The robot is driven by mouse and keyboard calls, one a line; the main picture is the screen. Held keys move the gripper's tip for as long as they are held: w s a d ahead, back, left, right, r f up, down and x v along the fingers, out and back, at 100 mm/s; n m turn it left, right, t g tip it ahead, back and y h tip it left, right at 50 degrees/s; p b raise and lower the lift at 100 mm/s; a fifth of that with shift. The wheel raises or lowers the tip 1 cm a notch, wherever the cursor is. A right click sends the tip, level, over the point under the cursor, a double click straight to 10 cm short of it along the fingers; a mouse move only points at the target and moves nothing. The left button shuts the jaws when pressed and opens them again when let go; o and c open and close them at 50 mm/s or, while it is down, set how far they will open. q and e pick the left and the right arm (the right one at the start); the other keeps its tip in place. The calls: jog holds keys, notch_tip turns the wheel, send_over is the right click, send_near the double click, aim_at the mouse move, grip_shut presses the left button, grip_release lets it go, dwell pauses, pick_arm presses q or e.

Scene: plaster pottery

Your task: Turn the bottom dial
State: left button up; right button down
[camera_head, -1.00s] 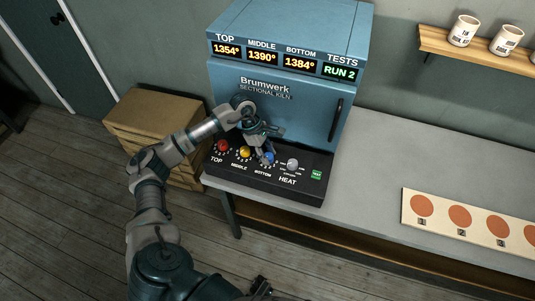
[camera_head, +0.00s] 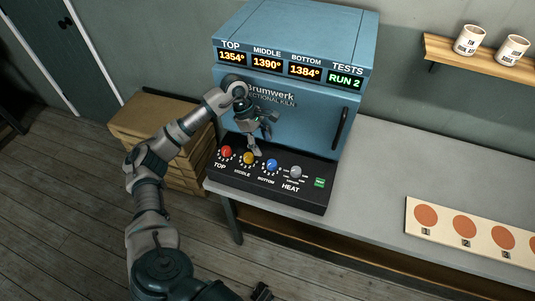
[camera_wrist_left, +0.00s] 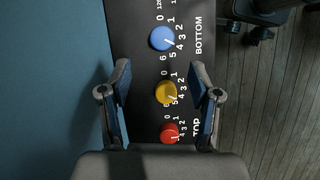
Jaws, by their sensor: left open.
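The blue bottom dial (camera_head: 271,165) sits on the black control panel of the kiln, between the yellow middle dial (camera_head: 248,158) and the grey heat knob (camera_head: 295,172). In the left wrist view the blue dial (camera_wrist_left: 162,38) is beyond my fingertips, its white pointer near 4 to 5. The yellow dial (camera_wrist_left: 167,92) lies between my fingers in that picture, and the red top dial (camera_wrist_left: 169,133) is nearer the palm. My left gripper (camera_head: 262,140) is open and empty, above the panel and in front of the kiln door, touching no dial that I can see.
The blue kiln (camera_head: 290,110) displays TOP 1354°, MIDDLE 1390°, BOTTOM 1384° and RUN 2. A green button (camera_head: 319,183) is right of the heat knob. A board with orange discs (camera_head: 465,231) lies on the grey bench. Cups stand on a wall shelf (camera_head: 450,54).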

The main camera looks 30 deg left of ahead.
pick_arm(q)
jog(key=shift+v, duration=1.65)
